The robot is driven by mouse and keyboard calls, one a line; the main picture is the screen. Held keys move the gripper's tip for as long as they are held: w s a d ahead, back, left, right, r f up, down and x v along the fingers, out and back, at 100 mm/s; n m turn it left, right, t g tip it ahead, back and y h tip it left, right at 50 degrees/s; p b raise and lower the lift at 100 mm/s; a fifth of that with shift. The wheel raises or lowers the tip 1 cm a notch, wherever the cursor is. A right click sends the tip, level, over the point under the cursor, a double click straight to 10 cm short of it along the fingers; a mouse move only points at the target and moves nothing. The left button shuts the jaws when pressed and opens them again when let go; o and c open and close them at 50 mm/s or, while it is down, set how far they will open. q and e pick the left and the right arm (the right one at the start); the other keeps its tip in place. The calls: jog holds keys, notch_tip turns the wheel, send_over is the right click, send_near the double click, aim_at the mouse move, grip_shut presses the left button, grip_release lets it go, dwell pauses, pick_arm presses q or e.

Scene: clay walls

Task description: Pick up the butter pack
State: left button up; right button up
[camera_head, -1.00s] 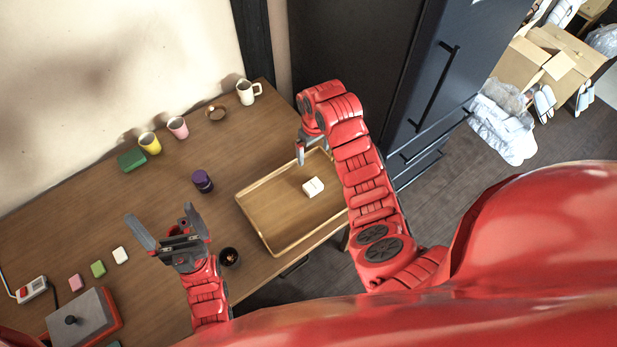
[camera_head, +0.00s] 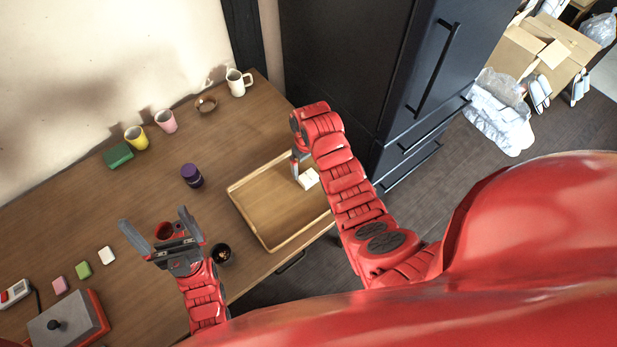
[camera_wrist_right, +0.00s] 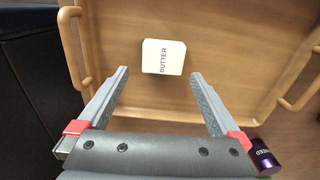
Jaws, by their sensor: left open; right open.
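The butter pack (camera_wrist_right: 164,57) is a small white block marked "BUTTER". It lies in the wooden tray (camera_head: 257,227), at the tray's right side in the head view, where the white pack (camera_head: 308,179) is partly hidden by my right arm. My right gripper (camera_wrist_right: 159,85) is open, its fingertips just short of the pack, with the pack between their lines and nothing held. In the head view my right gripper (camera_head: 296,170) is over the tray, mostly hidden by its own wrist. My left gripper (camera_head: 153,228) is open and empty over the table, left of the tray.
The tray has raised edges and handles (camera_wrist_right: 73,45). A purple jar (camera_head: 192,175) and a dark cup (camera_head: 221,254) stand left of it. Mugs, a bowl (camera_head: 206,104) and a green box (camera_head: 118,155) stand along the wall. A dark cabinet (camera_head: 400,90) is behind my right arm.

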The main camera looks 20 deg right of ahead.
aim_at(307, 175)
jog(key=f, duration=0.1)
jog(key=f+p, duration=0.1)
jog(key=shift+s+a+f, duration=0.1)
jog(key=shift+s+f, duration=0.15)
jog(key=shift+f, duration=0.15)
jog(key=shift+f+p, duration=0.4)
jog(key=shift+f, duration=0.3)
jog(key=shift+c, duration=0.3)
jog(key=c, duration=1.3)
jog(key=shift+c, duration=0.2)
jog(key=shift+r, duration=0.15)
